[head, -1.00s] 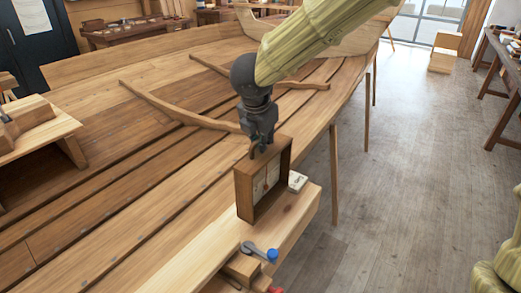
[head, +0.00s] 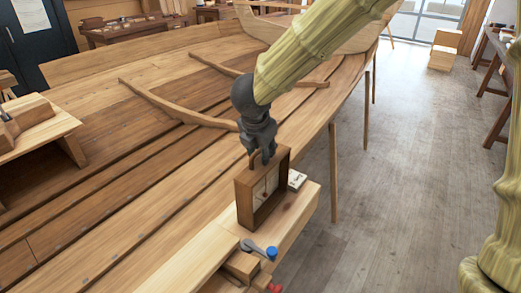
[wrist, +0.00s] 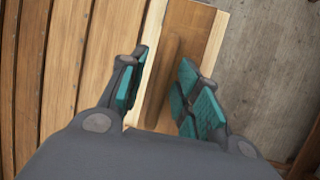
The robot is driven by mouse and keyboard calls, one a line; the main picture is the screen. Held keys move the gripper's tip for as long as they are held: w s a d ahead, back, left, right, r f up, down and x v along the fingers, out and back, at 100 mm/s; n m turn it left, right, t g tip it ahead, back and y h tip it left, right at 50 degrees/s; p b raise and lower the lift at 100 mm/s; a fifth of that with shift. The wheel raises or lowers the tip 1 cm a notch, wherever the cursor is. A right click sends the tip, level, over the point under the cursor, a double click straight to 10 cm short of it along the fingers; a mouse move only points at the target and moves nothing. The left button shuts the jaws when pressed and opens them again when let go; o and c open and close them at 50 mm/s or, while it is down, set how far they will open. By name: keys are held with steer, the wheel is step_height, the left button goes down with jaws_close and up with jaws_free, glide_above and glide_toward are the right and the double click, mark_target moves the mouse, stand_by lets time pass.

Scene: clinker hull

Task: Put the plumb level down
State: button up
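The plumb level (head: 264,193) is a brown wooden box frame with a pale face and a small hanging bob. It stands upright on a pale plank (head: 292,214) at the hull's right side. My gripper (head: 261,162) is right above it, pointing down at its top. In the wrist view my gripper (wrist: 160,92) has its teal-padded fingers spread apart. The level's brown top and narrow handle (wrist: 174,52) show between and beyond the fingers, with gaps on both sides. The lower fingertips partly overlap the level's top in the head view.
A small white block (head: 297,180) lies right behind the level. A grey tool with a blue end (head: 259,249) is at the plank's near end, with a red piece (head: 275,288) below. Curved wooden ribs (head: 165,108) cross the hull.

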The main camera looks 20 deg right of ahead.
steer(key=shift+r, duration=0.15)
steer(key=b+v, duration=0.2)
steer(key=v, duration=1)
steer(key=shift+r, duration=0.15)
